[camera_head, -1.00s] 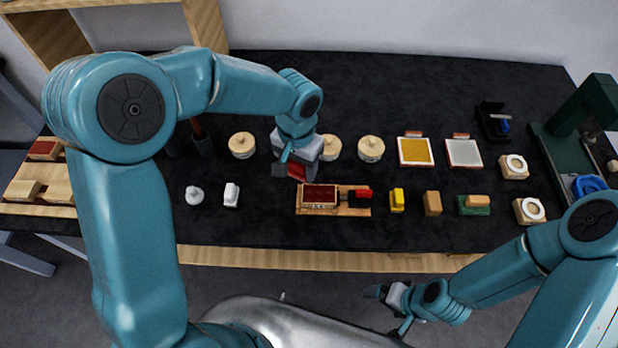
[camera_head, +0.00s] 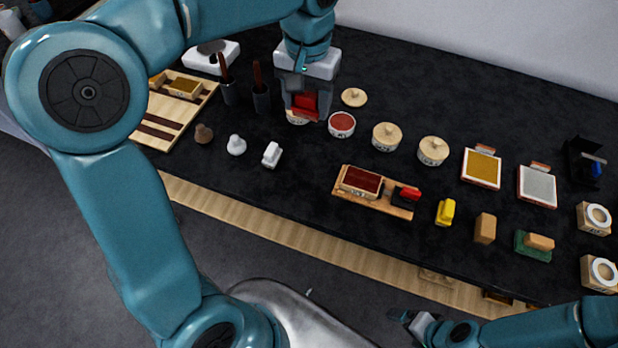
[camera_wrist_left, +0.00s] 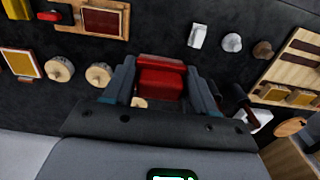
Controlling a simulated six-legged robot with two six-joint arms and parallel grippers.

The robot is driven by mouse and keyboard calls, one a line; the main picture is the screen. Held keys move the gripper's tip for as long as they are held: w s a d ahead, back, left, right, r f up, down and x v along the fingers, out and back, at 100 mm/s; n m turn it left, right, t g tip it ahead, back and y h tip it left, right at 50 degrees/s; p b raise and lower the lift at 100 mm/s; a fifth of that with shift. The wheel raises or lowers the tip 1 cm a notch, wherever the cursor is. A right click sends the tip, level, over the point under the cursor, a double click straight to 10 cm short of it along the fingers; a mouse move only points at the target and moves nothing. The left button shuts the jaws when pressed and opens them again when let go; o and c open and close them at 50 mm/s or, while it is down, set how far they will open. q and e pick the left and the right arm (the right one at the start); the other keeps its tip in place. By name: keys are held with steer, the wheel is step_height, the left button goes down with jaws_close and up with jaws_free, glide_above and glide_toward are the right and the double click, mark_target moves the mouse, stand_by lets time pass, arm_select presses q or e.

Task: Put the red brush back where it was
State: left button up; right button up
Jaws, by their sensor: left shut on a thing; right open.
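My left gripper (camera_head: 305,112) is shut on a red block-shaped thing (camera_head: 306,103), held over the back row of pots. The red thing also shows between the fingers in the left wrist view (camera_wrist_left: 161,80). I cannot make out bristles on it. A smaller red and black piece (camera_head: 407,196) lies on the right end of a wooden board (camera_head: 375,203) that also carries a dark red pad (camera_head: 361,181). My right gripper (camera_head: 412,322) is open and empty in front of the table, low in the head view.
An open pot of red (camera_head: 342,124) stands just right of the held thing, its lid (camera_head: 353,97) behind. Lidded pots (camera_head: 387,136) stand further right. Dark cups with handles (camera_head: 261,98) stand left of my gripper. A yellow block (camera_head: 446,212) is right of the board.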

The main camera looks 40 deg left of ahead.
mark_target(306, 172)
arm_select(q)
steer(key=f, duration=2)
steer(key=shift+a+f, duration=0.15)
steer(key=shift+a, duration=0.05)
steer(key=shift+f+b, duration=0.15)
steer(key=shift+b, duration=0.25)
steer(key=o, duration=1)
steer(key=shift+r+p, duration=0.4)
step_height(306, 172, up, 12)
steer(key=shift+f, duration=0.2)
